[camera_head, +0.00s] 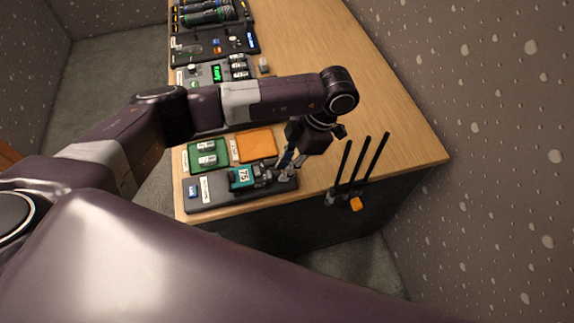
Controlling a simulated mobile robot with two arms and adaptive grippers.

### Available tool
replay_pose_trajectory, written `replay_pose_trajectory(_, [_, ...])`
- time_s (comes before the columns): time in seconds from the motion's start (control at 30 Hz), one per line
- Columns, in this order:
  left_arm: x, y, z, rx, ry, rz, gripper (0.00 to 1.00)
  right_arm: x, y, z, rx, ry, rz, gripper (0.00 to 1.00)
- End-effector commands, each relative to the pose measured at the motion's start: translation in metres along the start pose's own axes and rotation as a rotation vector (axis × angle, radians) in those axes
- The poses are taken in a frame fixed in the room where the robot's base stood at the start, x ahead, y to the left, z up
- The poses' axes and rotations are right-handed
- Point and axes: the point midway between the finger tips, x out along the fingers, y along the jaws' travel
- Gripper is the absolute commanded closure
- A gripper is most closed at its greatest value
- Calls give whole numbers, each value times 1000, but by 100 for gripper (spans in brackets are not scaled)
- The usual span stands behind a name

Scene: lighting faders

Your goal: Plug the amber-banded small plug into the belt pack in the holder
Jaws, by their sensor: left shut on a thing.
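The belt pack (243,178) is teal with a white number label. It lies in a dark grey holder (213,188) near the front left of the table. My left gripper (285,172) points down at the right end of the holder, just right of the belt pack. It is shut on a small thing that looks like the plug. The fingers mostly hide it, and I cannot make out an amber band or whether it touches the pack. My right gripper is not in view.
A green tray (221,148) with small white-labelled items and an orange pad (270,143) lie behind the holder. Panels with a green display (216,73) stand farther back. Black upright rods (357,160) are at the table's front right edge. The wooden tabletop (400,140) is clear at right.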

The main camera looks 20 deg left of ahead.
Motion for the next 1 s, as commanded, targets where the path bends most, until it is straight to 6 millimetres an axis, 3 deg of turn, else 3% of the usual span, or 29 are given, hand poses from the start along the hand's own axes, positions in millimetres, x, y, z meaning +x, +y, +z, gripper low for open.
replay_pose_trajectory(1.0, [3,0,-7,-1,2,0,100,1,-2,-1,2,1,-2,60])
